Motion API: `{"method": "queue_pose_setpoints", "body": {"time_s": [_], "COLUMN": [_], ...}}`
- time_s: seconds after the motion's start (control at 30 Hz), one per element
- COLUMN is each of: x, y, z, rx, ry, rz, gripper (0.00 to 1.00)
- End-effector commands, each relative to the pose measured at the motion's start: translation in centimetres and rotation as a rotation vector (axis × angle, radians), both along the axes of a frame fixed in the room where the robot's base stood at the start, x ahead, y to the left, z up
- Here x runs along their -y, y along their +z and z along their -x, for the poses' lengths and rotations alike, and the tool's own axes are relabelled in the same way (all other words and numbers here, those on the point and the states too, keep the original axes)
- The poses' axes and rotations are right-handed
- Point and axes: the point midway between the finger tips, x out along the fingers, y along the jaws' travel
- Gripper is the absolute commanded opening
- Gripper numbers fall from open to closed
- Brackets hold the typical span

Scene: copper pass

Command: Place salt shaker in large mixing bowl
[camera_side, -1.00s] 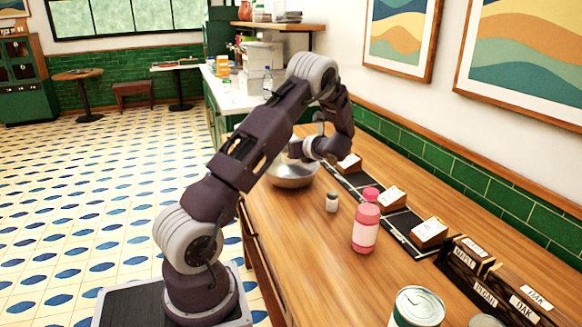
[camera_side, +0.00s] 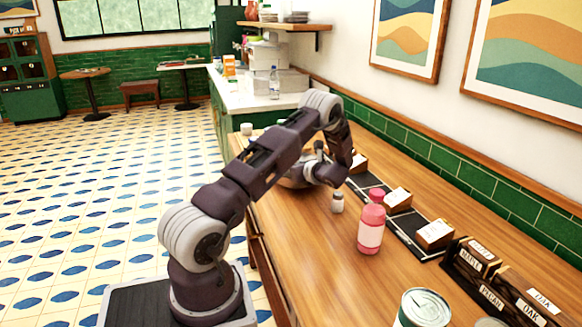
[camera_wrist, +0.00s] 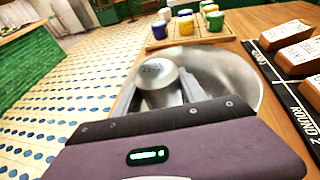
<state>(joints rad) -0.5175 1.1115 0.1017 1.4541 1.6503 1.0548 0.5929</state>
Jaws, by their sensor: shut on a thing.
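In the wrist view my gripper (camera_wrist: 160,92) is shut on the salt shaker (camera_wrist: 154,72), a small pale shaker with a holed metal top. The shaker appears over the left rim side of the large mixing bowl (camera_wrist: 232,68), a shiny metal bowl; I cannot tell its height above it. In the side view the bowl (camera_side: 290,184) stands on the wooden counter, partly hidden by my arm. My gripper's fingers and the held shaker are hidden there behind my wrist.
A similar small shaker (camera_side: 337,202) and a pink bottle (camera_side: 371,224) stand on the counter nearer the side camera. Boxes on a black strip (camera_wrist: 297,107) lie right of the bowl. Several colored-lid jars (camera_wrist: 186,22) stand on a board (camera_wrist: 156,43) beyond it.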

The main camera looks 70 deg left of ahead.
Motion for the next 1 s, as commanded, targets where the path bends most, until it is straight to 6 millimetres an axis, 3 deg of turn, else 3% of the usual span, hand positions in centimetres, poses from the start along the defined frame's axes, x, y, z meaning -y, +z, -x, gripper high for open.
{"method": "queue_pose_setpoints", "body": {"time_s": [0.37,0.4,0.5,0.77,0.9,1.0], "x": [0.0,0.0,0.0,0.0,0.0,2.6], "y": [-1.0,-1.0,-1.0,-1.0,0.5,1.0], "z": [0.0,0.0,0.0,0.0,0.0,-0.7], "rx": [-0.001,-0.001,-0.001,0.0,0.004,0.0], "ry": [0.0,0.0,0.0,0.0,0.001,-0.005], "rz": [0.0,0.001,0.001,0.001,0.0,0.001], "gripper": [0.05,0.5,0.7,0.7,0.7,0.7]}}
